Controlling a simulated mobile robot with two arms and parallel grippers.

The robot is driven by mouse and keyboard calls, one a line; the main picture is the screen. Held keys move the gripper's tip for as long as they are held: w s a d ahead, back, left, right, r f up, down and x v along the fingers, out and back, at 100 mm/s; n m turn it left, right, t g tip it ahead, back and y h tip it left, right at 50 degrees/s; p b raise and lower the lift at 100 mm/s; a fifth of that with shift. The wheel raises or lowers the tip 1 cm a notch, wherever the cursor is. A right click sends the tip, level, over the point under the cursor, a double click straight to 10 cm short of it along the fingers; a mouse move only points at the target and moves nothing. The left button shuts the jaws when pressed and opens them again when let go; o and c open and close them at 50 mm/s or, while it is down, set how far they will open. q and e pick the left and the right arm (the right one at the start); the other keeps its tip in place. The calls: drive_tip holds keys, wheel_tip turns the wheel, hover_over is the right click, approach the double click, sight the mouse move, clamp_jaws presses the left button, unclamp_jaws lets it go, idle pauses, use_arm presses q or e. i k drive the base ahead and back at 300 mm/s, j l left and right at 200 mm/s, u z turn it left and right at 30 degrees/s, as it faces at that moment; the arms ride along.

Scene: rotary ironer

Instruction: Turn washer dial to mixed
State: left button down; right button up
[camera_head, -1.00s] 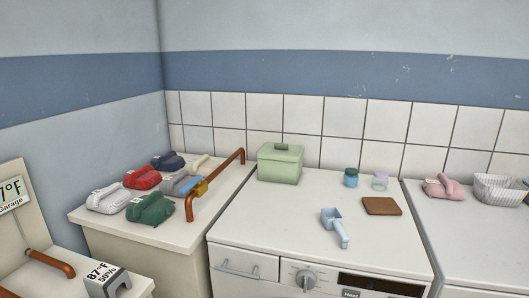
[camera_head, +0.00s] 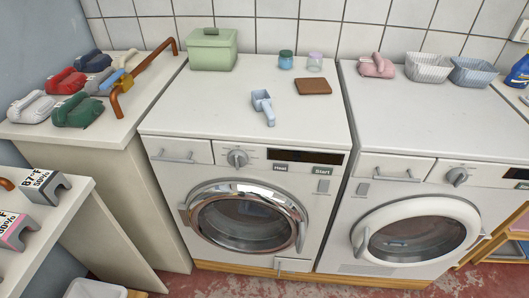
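A white front-loading machine (camera_head: 166,205) with a chrome-ringed door stands in the middle of the head view. Its round grey dial (camera_head: 237,158) sits on the front panel, between a drawer on the left and a dark display (camera_head: 290,155) on the right. Buttons marked "Heat" and "Start" are below the display. The dial's markings are too small to read. A second white machine (camera_head: 365,205) with a white-ringed door stands to the right, with its own dial (camera_head: 456,176). Neither gripper is in view.
A light blue scoop (camera_head: 262,106), a green lidded box (camera_head: 212,50), two small jars and a brown block (camera_head: 313,87) are on the middle machine's top. Several coloured objects and a copper pipe (camera_head: 147,75) are on the left counter. Reddish floor shows below.

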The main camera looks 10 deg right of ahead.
sight(238, 158)
drive_tip(key=l+u, duration=0.1)
drive_tip(key=l, duration=0.35)
drive_tip(key=k+l+u, duration=0.1)
drive_tip(key=l, duration=0.35)
drive_tip(key=k+l+u, duration=0.1)
drive_tip(key=l, duration=0.35)
drive_tip(key=k+l, duration=0.15)
drive_tip(key=l, duration=0.3)
drive_tip(key=u, duration=0.05)
